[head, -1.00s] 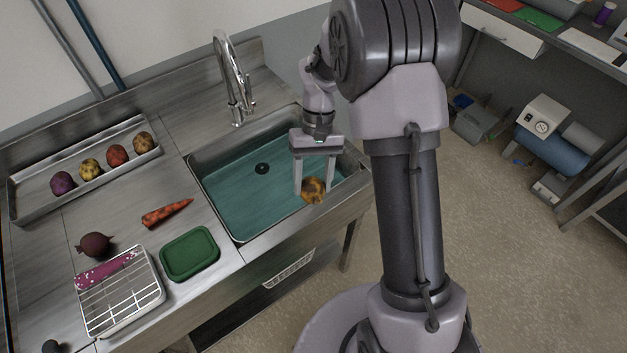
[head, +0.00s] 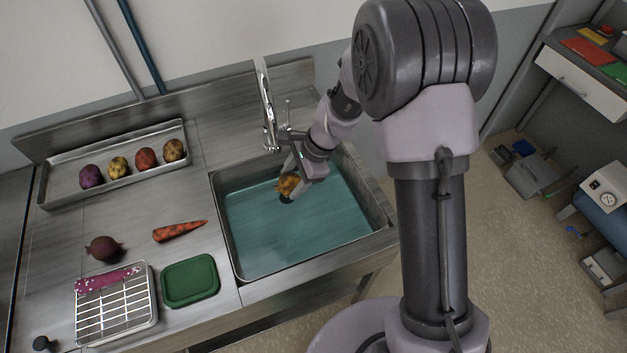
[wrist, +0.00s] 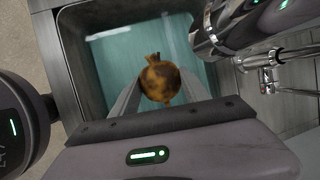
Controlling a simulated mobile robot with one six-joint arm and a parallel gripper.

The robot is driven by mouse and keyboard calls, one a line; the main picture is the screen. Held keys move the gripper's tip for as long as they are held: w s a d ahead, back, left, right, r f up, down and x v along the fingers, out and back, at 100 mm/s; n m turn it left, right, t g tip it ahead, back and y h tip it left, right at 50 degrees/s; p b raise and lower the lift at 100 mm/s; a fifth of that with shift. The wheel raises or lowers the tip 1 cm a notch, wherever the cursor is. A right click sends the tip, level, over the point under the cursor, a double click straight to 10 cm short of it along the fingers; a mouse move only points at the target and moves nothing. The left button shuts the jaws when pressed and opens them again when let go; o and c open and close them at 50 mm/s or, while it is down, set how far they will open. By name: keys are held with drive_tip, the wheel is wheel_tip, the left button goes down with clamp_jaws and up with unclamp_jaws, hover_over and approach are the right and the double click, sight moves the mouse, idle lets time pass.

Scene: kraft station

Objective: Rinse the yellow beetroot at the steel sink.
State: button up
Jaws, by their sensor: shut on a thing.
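The yellow beetroot (head: 288,185) is golden with brown dirty patches. My gripper (head: 287,188) is shut on it and holds it over the steel sink (head: 246,271), near the sink's back wall and close to the faucet (head: 268,115). In the wrist view the beetroot (wrist: 159,82) sits between the two fingers, with its stub end pointing away from my gripper. Teal water or a teal floor fills the basin below it. I cannot see water running from the spout.
A steel tray (head: 62,197) with several root vegetables stands at the back left. A carrot (head: 180,230), a dark beetroot (head: 103,249), a green board or lid (head: 190,280) and a wire rack (head: 117,312) lie on the counter left of the sink.

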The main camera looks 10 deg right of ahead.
sight(287, 176)
drive_tip(key=shift+w+a+r+m, duration=0.1)
drive_tip(key=shift+r+m, duration=0.05)
drive_tip(key=shift+m, duration=0.25)
drive_tip(key=shift+f, duration=0.2)
wheel_tip(287, 176, down, 18)
drive_tip(key=b, duration=1.5)
drive_tip(key=shift+w+f, duration=0.1)
drive_tip(key=shift+f, duration=0.15)
wheel_tip(287, 176, up, 18)
drive_tip(key=p, duration=1.4)
idle(1.9)
wheel_tip(287, 176, up, 4)
drive_tip(key=p, duration=0.3)
drive_tip(key=shift+r+p, duration=0.1)
drive_tip(key=shift+p, duration=0.25)
